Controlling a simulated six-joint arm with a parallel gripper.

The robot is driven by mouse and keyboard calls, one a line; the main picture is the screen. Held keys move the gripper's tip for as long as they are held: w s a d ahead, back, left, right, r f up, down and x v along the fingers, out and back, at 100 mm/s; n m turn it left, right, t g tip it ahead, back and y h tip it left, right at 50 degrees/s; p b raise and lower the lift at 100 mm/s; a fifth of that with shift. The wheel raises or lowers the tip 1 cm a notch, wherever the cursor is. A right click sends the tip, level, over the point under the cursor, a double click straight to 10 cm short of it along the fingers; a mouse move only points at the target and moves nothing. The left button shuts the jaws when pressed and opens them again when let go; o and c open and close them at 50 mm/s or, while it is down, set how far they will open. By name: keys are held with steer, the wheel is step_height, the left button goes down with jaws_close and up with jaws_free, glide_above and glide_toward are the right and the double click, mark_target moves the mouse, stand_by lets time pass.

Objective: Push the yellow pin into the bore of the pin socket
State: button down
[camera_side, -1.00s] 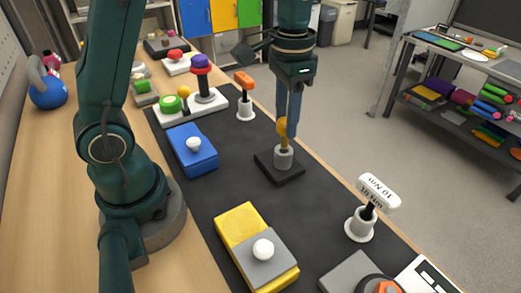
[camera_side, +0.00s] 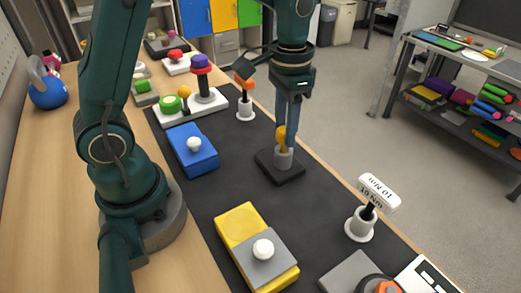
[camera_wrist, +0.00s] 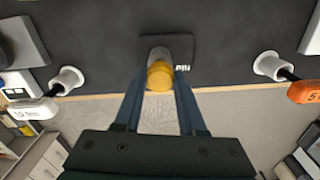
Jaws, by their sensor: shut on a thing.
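The yellow pin (camera_side: 281,134) stands upright between the fingers of my gripper (camera_side: 287,139). The pin socket is a grey cylinder (camera_side: 284,158) on a dark square base (camera_side: 293,178) on the black mat. The pin is over the socket, with its lower end at or inside the socket's mouth; the bore itself is hidden. In the wrist view, the yellow pin head (camera_wrist: 160,76) sits between the two fingertips of my gripper (camera_wrist: 161,80) and lines up with the grey socket (camera_wrist: 172,46). My gripper is shut on the pin.
A handle marked 10 Nm (camera_side: 372,193) stands in a white holder to the right. An orange handle (camera_side: 244,84) stands behind left. A blue box (camera_side: 195,153) and a yellow block (camera_side: 238,222) lie on the mat to the left and front. The mat around the socket base is clear.

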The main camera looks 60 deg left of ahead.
steer(key=shift+f, duration=1.1)
steer(key=shift+c, duration=2)
jaws_free()
steer(key=shift+r, duration=2.5)
